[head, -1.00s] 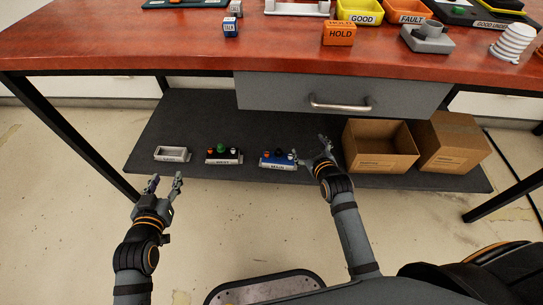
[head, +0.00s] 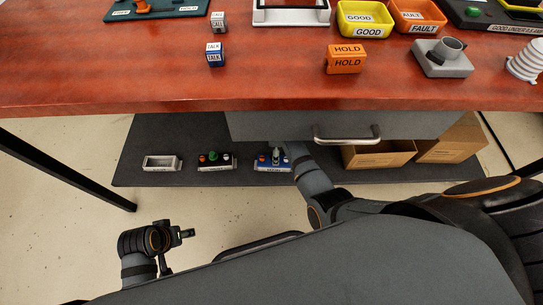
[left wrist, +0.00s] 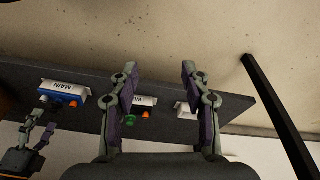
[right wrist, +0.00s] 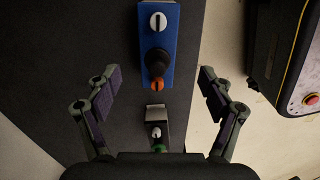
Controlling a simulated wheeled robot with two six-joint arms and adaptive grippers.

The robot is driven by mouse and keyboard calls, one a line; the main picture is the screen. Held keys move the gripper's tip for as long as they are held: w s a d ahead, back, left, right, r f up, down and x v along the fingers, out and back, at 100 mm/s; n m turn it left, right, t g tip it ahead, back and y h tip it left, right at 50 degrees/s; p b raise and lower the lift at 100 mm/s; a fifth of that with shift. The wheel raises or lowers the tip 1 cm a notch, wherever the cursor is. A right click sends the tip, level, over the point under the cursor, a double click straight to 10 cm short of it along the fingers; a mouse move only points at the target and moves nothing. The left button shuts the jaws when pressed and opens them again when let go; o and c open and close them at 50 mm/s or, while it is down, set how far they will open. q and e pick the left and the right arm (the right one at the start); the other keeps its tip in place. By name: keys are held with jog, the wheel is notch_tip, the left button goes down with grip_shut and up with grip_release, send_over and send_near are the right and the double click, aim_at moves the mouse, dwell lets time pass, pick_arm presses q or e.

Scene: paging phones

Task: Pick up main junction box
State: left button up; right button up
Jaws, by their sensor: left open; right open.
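The main junction box (head: 262,166) is blue with a white MAIN label (left wrist: 61,88) and sits on the dark lower shelf. The right wrist view shows its blue top (right wrist: 168,66) with a white knob, a black knob and an orange one. My right gripper (right wrist: 158,78) is open above the box, whose orange-knob end lies between the fingertips; I cannot tell whether they touch. In the left wrist view the right gripper (left wrist: 38,128) is beside the box. In the head view the drawer and arm hide part of it. My left gripper (head: 188,233) is open and empty, in front of the shelf.
A second box with a green knob (head: 213,156) and a grey tray-like box (head: 162,163) stand to the left on the shelf (head: 135,150). Cardboard boxes (head: 375,156) stand to the right. A drawer (head: 270,127) and the red tabletop (head: 120,75) overhang the shelf.

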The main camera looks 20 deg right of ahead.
aim_at(287, 170)
notch_tip(287, 170, down, 5)
jog(key=shift+r+b, duration=0.1)
jog(key=shift+b, duration=1.1)
jog(key=shift+f, duration=0.35)
jog(key=shift+a+f+b, duration=0.1)
jog(key=shift+f+b, duration=0.6)
jog(key=shift+b, duration=0.1)
pick_arm(q)
jog(key=w+d+f+t+b, duration=0.1)
jog(key=w+f+t, duration=0.2)
jog(key=w+t, duration=0.1)
pick_arm(e)
jog(key=shift+w+a+f, duration=0.15)
jog(key=shift+w+f, duration=0.05)
jog(key=shift+f, duration=0.55)
notch_tip(287, 170, down, 2)
jog(key=shift+b, duration=0.7)
pick_arm(q)
jog(key=w+r+t, duration=0.6)
jog(key=w+r, duration=0.4)
jog(key=r, duration=0.1)
jog(key=shift+w+a+t+h, duration=0.25)
jog(key=shift+t+h, duration=0.05)
jog(key=shift+t, duration=0.1)
pick_arm(e)
jog(key=c, duration=1.4)
